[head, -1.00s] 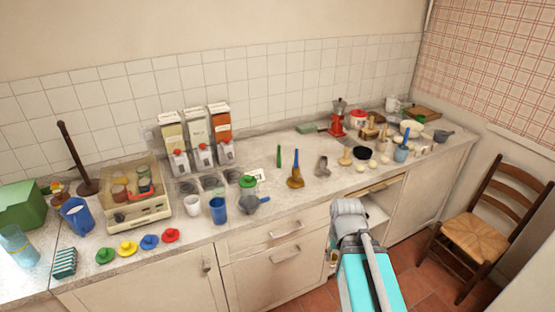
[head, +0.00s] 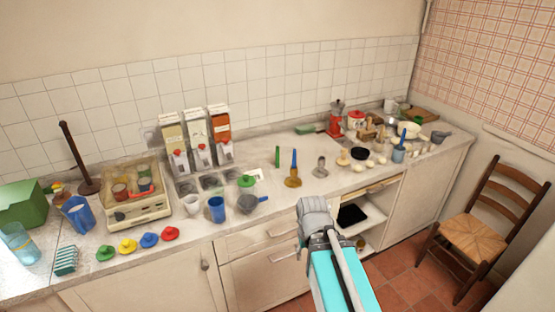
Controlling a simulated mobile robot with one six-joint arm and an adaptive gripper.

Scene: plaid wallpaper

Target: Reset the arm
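My arm shows at the bottom centre of the head view, with a turquoise link and a grey joint (head: 316,212) in front of the counter's front edge. My gripper itself is not clearly visible; the arm's own links hide whatever lies beyond the grey joint. I cannot see anything held. The arm is apart from the things on the counter (head: 330,190).
Dispensers (head: 197,142), a scale (head: 137,205), cups, coloured lids (head: 149,240) and a red coffee maker (head: 336,118) crowd the counter. An open shelf (head: 378,222) is right of the arm. A wooden chair (head: 478,238) stands at right, with bare tiled floor beside it.

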